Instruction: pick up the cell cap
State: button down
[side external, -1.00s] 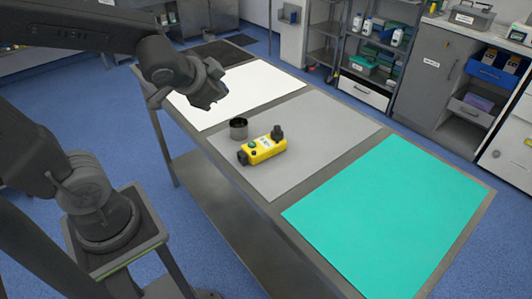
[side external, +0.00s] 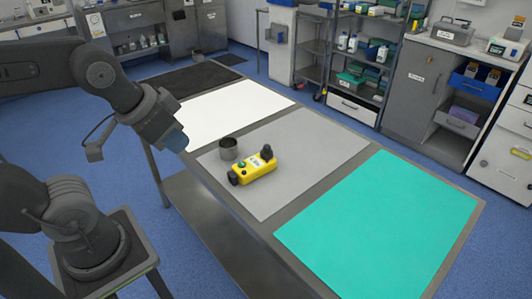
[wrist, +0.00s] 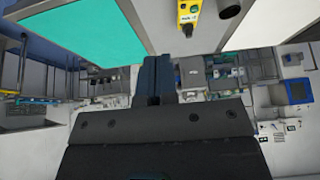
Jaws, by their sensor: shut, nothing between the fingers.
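A yellow device (side external: 254,171) with a green button lies on the grey mat. It has a black knob (side external: 267,152) at its far right end and a black round part (side external: 233,177) at its near left end. Which black part is the cell cap, I cannot tell. A dark open cylinder (side external: 228,149) stands just behind the device, apart from it. My gripper (side external: 175,140) is shut and empty, left of both and above the table's left edge. In the wrist view its fingers (wrist: 157,78) are together; the yellow device (wrist: 188,14) is cut off at the top edge.
The grey mat (side external: 315,145) is otherwise bare. A white mat (side external: 230,108) lies beyond it and a teal mat (side external: 380,225) lies on the near right, both empty. Shelves (side external: 365,65) and cabinets stand behind, away from the table.

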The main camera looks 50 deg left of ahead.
jog(key=c, duration=1.8)
grip_release()
jog(key=o, duration=1.3)
jog(key=n+g, duration=0.6)
jog(key=n, duration=1)
send_over(267, 146)
notch_tip(267, 146, down, 6)
notch_tip(267, 146, down, 14)
jog(key=shift+s+r, duration=0.1)
